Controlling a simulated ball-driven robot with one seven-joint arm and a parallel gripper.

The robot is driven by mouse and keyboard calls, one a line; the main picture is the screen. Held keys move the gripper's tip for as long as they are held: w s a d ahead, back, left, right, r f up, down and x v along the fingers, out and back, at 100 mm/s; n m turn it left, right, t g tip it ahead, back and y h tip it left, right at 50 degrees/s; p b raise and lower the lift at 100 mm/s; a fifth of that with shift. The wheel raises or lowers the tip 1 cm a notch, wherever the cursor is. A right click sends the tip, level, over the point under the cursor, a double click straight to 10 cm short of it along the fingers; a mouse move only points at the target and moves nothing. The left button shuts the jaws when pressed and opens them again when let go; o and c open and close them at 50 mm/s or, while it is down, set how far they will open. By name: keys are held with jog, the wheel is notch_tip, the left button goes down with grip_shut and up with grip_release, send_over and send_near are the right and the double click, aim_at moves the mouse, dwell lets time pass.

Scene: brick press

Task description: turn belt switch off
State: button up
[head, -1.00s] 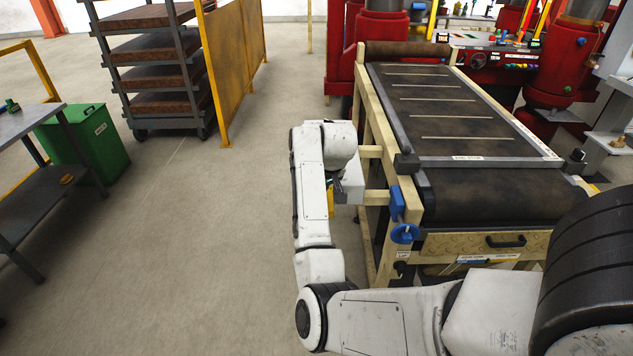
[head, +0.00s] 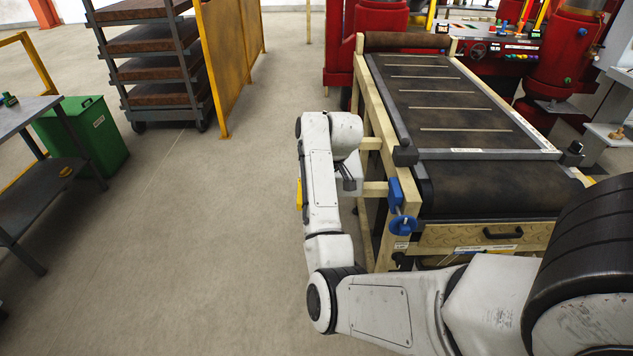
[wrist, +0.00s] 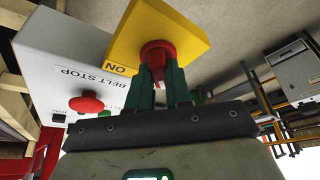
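In the wrist view, a red switch knob (wrist: 157,54) sits on a yellow plate (wrist: 190,32) with ON printed at its edge, upside down. My gripper (wrist: 160,72) has its dark green fingers close together on either side of the knob, and they look shut on it. The plate is next to a light grey box (wrist: 55,45) marked BELT STOP, also upside down. In the head view, the box (head: 349,172) is partly hidden behind my arm at the left side of the conveyor. My gripper is hidden there, so the knob's turn cannot be seen from that side.
A red stop button (wrist: 86,104) sits on the box, close to my gripper. A blue handwheel (head: 402,225) is on the wooden conveyor frame (head: 375,120). The floor left of my arm is clear, up to a green bin (head: 100,135) and yellow barrier (head: 222,60).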

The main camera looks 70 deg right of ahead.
jog(key=o, duration=0.5)
jog(key=shift+f, duration=0.2)
jog(key=shift+c, duration=0.2)
jog(key=shift+r, duration=0.1)
jog(key=v, duration=1)
jog(key=shift+r, duration=0.35)
jog(key=shift+s, duration=0.1)
